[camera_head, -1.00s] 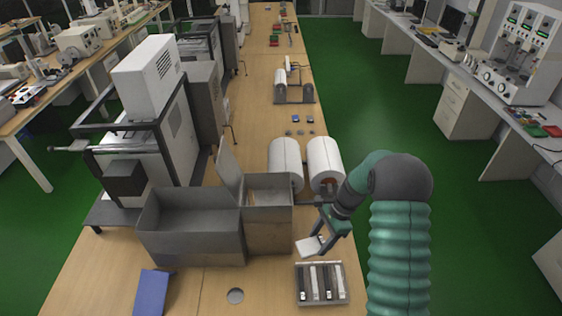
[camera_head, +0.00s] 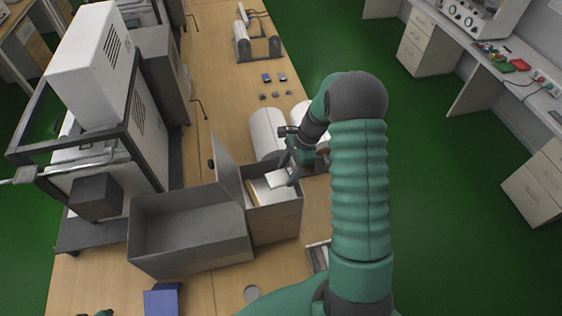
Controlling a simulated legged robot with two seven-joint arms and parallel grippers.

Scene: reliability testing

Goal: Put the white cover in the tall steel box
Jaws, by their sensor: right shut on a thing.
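The tall steel box (camera_head: 276,222) stands on the bench beside a wider, lower-looking steel box, with its lid panel (camera_head: 229,172) raised on its left side. My right gripper (camera_head: 285,174) is shut on the white cover (camera_head: 276,179) and holds it tilted over the back of the tall box's opening. I cannot tell whether the cover touches the rim. A small dark and green part of my left arm (camera_head: 96,313) just shows at the bottom edge, too little to tell its jaws.
The wide open steel box (camera_head: 190,232) looks empty. A tray (camera_head: 318,256) is partly hidden by my right arm. A blue item (camera_head: 161,303) lies at the front. A framed machine (camera_head: 110,150) stands at left.

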